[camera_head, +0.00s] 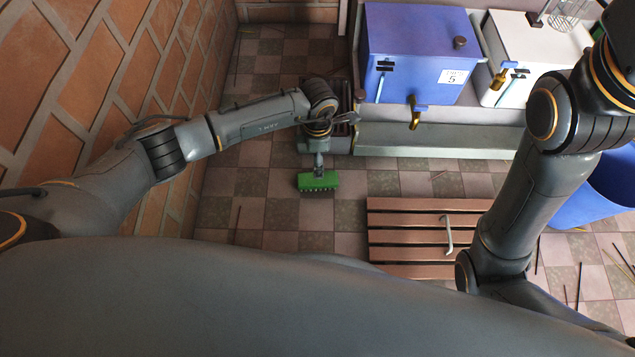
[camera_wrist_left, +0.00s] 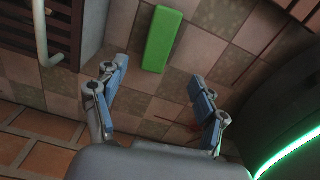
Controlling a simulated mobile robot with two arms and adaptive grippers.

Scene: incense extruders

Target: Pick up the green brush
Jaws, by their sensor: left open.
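The brush is not between the fingers. My right arm comes in from the right, and its gripper is out of view.
A brown slatted wooden piece with a pale handle (camera_head: 390,232) lies on the floor to the right. A blue machine (camera_head: 415,45) and a white one (camera_head: 525,45) stand behind on a counter. A blue bin (camera_head: 600,190) is at right. A brick wall (camera_head: 120,60) runs along the left.

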